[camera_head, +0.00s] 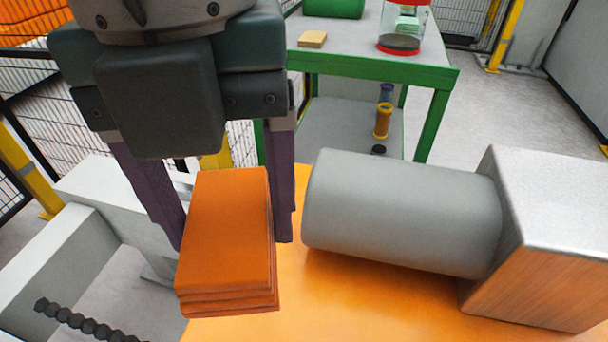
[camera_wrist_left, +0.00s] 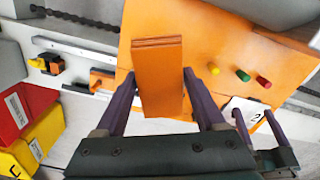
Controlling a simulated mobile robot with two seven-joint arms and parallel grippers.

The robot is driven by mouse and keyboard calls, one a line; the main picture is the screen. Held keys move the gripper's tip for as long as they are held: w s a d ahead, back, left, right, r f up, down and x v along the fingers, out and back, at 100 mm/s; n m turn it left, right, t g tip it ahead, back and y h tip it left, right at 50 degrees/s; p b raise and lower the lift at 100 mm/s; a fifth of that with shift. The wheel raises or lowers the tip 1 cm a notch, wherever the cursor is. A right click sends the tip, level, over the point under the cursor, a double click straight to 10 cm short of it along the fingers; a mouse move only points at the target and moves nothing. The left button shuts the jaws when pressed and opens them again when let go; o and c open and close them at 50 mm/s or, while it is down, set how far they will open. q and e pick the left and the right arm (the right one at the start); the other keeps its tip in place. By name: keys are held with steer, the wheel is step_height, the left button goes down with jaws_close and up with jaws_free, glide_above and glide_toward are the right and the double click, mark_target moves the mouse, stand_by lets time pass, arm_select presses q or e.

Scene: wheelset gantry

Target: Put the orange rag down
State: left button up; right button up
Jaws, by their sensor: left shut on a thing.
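My left gripper (camera_head: 232,242) has its two purple fingers on either side of the orange rag (camera_head: 228,232), a folded, layered block, and is shut on it. The wrist view also shows the rag (camera_wrist_left: 158,85) between the fingers of the left gripper (camera_wrist_left: 158,76). The rag is over the left part of an orange surface (camera_head: 390,305); I cannot tell whether it touches it. In the left wrist view, my right gripper (camera_wrist_left: 253,111) shows at the lower right, its purple fingers apart with a numbered white card visible beyond them.
A grey cylinder (camera_head: 400,215) joined to a metal block (camera_head: 550,240) lies right of the rag. A green-framed table (camera_head: 375,68) stands behind. Yellow, green (camera_wrist_left: 243,75) and red pegs stand on the orange surface. Red and yellow bins (camera_wrist_left: 35,140) are at the left.

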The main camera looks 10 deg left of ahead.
arm_select(q)
steer(key=f+m, duration=0.1)
steer(key=f+m+b, duration=0.1)
steer(key=s+d+f+m, duration=0.1)
steer(key=shift+d+f+m+b, duration=0.1)
steer(key=shift+f+m+b, duration=0.2)
steer(key=shift+f+m, duration=0.1)
step_height(320, 180, down, 20)
steer(key=b, duration=0.7)
steer(key=shift+r, duration=0.1)
arm_select(e)
step_height(320, 180, down, 10)
steer(key=shift+d+r, duration=0.1)
arm_select(q)
steer(key=o, duration=1.2)
steer(key=shift+f, duration=0.2)
steer(key=shift+c, duration=0.2)
steer(key=shift+r, duration=0.15)
